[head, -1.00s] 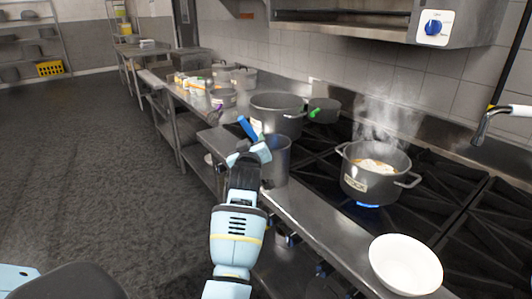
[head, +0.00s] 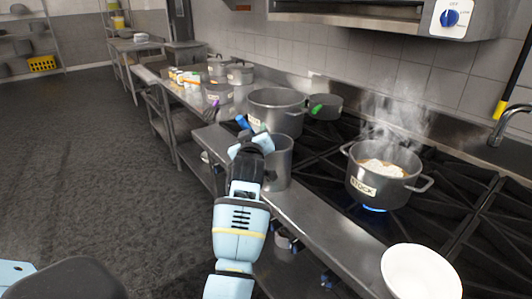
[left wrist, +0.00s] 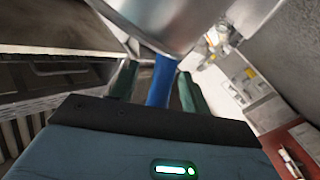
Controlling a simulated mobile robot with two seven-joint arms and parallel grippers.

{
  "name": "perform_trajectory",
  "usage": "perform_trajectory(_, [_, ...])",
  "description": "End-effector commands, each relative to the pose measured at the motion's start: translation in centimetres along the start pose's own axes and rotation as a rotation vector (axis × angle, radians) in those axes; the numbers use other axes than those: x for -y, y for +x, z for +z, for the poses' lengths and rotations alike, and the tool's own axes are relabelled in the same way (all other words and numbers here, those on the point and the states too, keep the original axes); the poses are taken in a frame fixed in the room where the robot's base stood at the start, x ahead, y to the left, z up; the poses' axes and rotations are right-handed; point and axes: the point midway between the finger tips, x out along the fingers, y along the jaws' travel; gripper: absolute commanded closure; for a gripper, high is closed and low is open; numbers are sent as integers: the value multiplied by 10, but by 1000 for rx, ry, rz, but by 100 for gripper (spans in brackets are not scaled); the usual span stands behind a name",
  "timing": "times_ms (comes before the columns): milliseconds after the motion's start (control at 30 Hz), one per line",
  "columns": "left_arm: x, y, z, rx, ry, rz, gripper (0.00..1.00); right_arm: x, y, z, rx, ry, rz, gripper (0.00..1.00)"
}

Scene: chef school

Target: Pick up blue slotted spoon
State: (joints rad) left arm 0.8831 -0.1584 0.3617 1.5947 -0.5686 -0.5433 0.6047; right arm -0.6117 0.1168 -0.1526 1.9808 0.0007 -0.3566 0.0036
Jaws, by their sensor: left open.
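The blue handle (head: 242,122) of the slotted spoon shows just beyond my left gripper (head: 250,143) in the head view; my gripper hides part of it. A tall metal container (head: 278,165) stands right beside the gripper at the counter's edge. In the left wrist view, the blue handle (left wrist: 162,82) lies between the two green fingers of my left gripper (left wrist: 156,88), with gaps on both sides. The gripper is open. The spoon's slotted head is hidden, and the metal container (left wrist: 170,20) fills the top of that view. My right gripper is not in view.
A steaming stock pot (head: 378,182) sits over a lit blue flame. A large pot (head: 275,117) and a smaller pan (head: 325,108) stand behind the metal container. The floor at left (head: 80,170) is clear.

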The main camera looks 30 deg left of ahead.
Motion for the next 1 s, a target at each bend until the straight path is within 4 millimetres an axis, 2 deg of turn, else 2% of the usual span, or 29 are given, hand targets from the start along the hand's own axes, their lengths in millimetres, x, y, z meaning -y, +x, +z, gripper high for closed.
perform_trajectory(200, [-1, 0, 0, -1, -1, 1, 53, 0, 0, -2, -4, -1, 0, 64])
perform_trajectory(233, [-1, 0, 0, -1, -1, 1, 56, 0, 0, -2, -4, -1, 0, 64])
perform_trajectory(567, [0, 0, 0, 0, 0, 0, 99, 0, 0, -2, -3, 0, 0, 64])
perform_trajectory(833, [-1, 0, -1, 0, 0, 0, 100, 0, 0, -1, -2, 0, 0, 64])
perform_trajectory(1000, [-4, 0, -9, -2, 0, 1, 100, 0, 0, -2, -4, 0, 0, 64])
